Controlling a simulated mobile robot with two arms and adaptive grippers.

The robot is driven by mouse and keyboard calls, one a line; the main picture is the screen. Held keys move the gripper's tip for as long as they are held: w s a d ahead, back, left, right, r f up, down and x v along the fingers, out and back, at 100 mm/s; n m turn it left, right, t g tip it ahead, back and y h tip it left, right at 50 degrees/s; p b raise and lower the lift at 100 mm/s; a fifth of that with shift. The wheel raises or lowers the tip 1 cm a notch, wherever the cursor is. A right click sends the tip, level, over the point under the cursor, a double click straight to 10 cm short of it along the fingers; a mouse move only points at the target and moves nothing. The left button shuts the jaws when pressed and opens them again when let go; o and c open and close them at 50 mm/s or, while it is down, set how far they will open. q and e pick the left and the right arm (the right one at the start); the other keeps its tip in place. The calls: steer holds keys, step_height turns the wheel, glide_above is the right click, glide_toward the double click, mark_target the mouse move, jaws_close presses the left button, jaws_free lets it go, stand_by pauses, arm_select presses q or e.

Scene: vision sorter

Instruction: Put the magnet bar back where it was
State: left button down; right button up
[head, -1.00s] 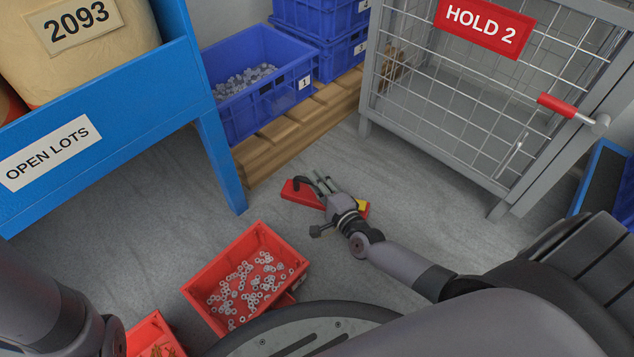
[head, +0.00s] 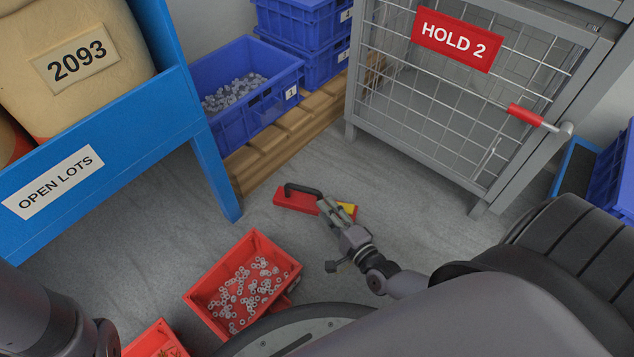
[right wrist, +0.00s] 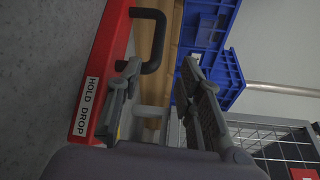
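The magnet bar (head: 290,199) is a red bar with a black arched handle (head: 302,188) and a yellow part at its right end. It lies on the grey floor in front of the pallet. In the right wrist view the red bar (right wrist: 103,50) carries a "HOLD DROP" label, and its handle (right wrist: 160,42) stands just beyond the fingertips. My right gripper (head: 324,203) is over the right part of the bar; in the right wrist view (right wrist: 158,66) its fingers are apart with nothing gripped between them. My left gripper is not in view; only my left arm shows.
A red bin of washers (head: 213,277) stands nearer me. A blue "OPEN LOTS" rack (head: 130,150) is at left. Blue crates (head: 230,122) sit on a wooden pallet (head: 262,159) behind. A "HOLD 2" mesh cage (head: 425,151) is at right. Floor around the bar is clear.

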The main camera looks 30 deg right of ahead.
steer(key=shift+s, duration=0.85)
steer(key=shift+r, duration=0.1)
